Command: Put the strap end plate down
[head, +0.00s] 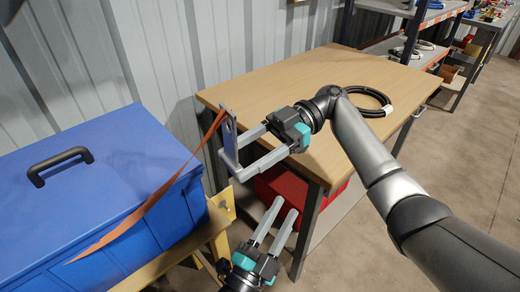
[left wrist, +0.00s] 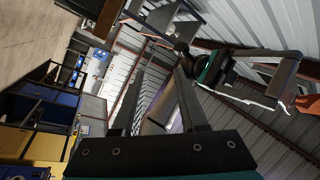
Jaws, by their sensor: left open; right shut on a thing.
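The strap end plate (head: 229,132) is a grey, narrow plate with a hole near its top, and it stands roughly upright. An orange strap (head: 160,192) runs from its top down to the left, across the blue box (head: 95,150). My right gripper (head: 238,155) is shut on the plate and holds it in the air between the box and the table. My left gripper (head: 279,207) is open and empty, lower and nearer; its fingers also show in the left wrist view (left wrist: 158,85). That view shows my right gripper at upper right, with a bit of orange strap (left wrist: 307,104).
The wooden table (head: 310,75) holds a coiled black cable (head: 377,101) and has clear top elsewhere. A red bin (head: 285,190) sits below it. The box has a black handle (head: 60,163) and rests by a yellow frame (head: 220,215). A corrugated wall stands behind.

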